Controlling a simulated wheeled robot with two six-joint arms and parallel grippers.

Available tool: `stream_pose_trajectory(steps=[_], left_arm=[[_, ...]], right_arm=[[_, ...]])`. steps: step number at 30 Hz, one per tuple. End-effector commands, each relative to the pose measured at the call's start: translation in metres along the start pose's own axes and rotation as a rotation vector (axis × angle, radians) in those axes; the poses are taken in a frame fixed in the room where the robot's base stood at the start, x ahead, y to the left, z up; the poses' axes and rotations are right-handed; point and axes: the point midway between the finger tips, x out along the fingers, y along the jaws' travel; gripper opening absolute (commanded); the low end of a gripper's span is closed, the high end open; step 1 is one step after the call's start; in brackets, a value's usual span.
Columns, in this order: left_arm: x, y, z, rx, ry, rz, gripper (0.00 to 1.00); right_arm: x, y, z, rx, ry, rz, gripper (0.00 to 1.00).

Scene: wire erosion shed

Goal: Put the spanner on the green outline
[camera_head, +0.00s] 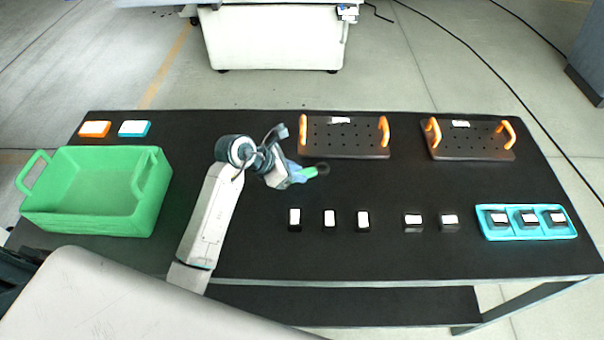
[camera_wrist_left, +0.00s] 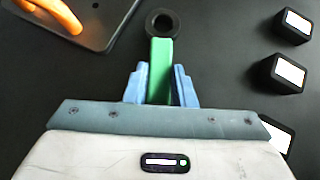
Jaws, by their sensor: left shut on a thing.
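My left gripper (camera_head: 297,175) is shut on the spanner (camera_head: 311,172), over the middle of the black table. In the left wrist view the spanner (camera_wrist_left: 160,68) has a green handle and a dark ring at its far end. The blue fingers of the left gripper (camera_wrist_left: 160,85) stand on both sides of the handle. The ring points away from the gripper. I cannot tell whether the spanner touches the table. I see no green outline in either view. My right gripper is not in view.
A green crate (camera_head: 100,222) stands at the left, with orange (camera_head: 95,129) and blue (camera_head: 134,128) boxes behind. Two dark plates (camera_head: 345,152) (camera_head: 472,154) with orange handles lie at the back. Several small black blocks (camera_head: 363,221) stand in front, beside a cyan tray (camera_head: 529,236).

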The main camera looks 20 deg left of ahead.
Motion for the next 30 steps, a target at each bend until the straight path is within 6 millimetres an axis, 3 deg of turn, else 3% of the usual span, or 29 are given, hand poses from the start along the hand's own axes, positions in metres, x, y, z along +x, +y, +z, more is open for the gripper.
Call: stream_pose_trajectory(steps=[10, 16, 30], left_arm=[[-0.005, 0.000, 0.006, 0.003, -0.003, 0.001, 0.00], [-0.025, 0.001, 0.026, 0.006, -0.006, 0.005, 0.00], [-0.063, -0.098, -0.003, 0.001, -0.004, 0.000, 0.00]], right_arm=[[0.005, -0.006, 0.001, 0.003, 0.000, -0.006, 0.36], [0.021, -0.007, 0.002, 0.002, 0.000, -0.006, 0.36], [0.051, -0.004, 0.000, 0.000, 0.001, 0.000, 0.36]])
